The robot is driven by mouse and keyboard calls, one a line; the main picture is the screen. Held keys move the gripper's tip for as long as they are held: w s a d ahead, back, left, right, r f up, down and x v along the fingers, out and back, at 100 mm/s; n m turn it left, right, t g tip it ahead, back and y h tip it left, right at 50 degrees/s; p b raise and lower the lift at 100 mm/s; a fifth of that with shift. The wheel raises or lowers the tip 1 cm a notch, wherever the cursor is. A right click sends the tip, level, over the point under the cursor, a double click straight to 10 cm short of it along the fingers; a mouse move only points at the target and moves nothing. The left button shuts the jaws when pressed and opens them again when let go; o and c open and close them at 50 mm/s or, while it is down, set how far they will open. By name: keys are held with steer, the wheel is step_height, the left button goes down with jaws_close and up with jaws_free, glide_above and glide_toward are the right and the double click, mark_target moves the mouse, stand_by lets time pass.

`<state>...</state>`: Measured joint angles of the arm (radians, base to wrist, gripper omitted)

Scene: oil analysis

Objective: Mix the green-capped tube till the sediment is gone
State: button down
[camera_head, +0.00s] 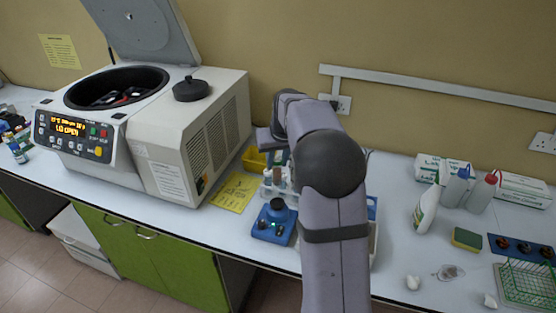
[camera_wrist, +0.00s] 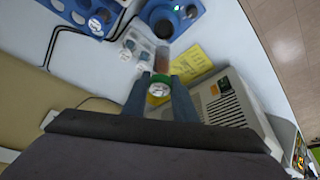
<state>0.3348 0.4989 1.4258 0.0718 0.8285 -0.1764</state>
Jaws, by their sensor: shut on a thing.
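The green-capped tube (camera_wrist: 162,63) is in the wrist view, with its green cap toward the camera and its clear body pointing away. Its contents look brownish; whether sediment lies at the bottom is too small to tell. My gripper (camera_wrist: 159,86) is shut on the tube near the cap. The blue mixer (camera_head: 267,231) with a black cup (camera_head: 278,205) stands on the bench in the head view; it also shows at the top of the wrist view (camera_wrist: 185,17). The tube appears apart from the mixer.
A pale rack (camera_wrist: 138,42) with tubes stands beside the mixer. A yellow card (camera_head: 234,192) lies next to the open-lidded centrifuge (camera_head: 205,125). A blue holder (camera_wrist: 75,14) is at the wrist view's upper left. Bottles (camera_head: 480,193) and a sponge (camera_head: 467,239) are at right.

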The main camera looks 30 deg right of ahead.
mark_target(278, 182)
steer(key=shift+f+b, duration=2.9)
steer(key=shift+f, duration=1.1)
steer(key=shift+f, duration=0.4)
steer(key=shift+r+p, duration=3.6)
steer(key=shift+r, duration=1)
